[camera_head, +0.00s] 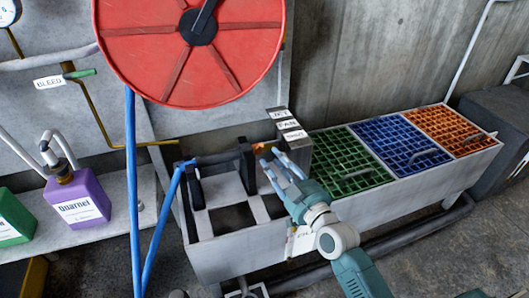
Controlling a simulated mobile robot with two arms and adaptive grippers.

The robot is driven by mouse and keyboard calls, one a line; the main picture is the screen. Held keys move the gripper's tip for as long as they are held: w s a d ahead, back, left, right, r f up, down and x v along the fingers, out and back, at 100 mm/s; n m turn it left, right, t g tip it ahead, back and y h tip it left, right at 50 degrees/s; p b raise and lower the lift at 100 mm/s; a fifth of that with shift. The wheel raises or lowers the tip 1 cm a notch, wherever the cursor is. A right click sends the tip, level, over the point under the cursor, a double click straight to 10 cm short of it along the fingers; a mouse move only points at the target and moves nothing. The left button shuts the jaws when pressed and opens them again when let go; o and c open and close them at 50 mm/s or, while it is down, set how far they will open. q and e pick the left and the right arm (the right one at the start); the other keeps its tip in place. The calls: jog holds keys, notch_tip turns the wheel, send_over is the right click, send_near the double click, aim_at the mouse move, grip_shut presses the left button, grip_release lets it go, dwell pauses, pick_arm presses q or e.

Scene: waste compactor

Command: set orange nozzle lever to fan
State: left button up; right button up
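Three stacked labels reading JET, FAN (288,125) and a bottom one that looks like SHUT stand on a grey block behind the white trough. A small orange part (258,149), which looks like the nozzle lever, shows beside the block's left side, below the labels. Most of it is hidden, so I cannot tell its setting. My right gripper (271,158) reaches up from the lower right. Its two fingers look apart, with the tips close to the orange part; whether they touch it is unclear. My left gripper is out of view.
A red hose reel (150,45) hangs above, with a blue hose (131,190) running down. Green (340,160), blue (400,140) and orange (450,130) grates fill the bin's right side. A purple jug (77,200) stands left. A black clamp-like holder (194,187) sits on the trough.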

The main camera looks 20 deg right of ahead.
aim_at(264, 150)
pick_arm(q)
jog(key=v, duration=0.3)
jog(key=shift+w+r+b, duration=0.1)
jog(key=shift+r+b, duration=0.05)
jog(key=shift+b, duration=0.2)
pick_arm(e)
jog(key=w, duration=0.3)
jog(key=w+a, duration=0.1)
jog(key=w, duration=0.2)
jog(key=shift+w+a, duration=0.1)
jog(key=shift+w, duration=0.05)
jog(key=shift+c, duration=0.2)
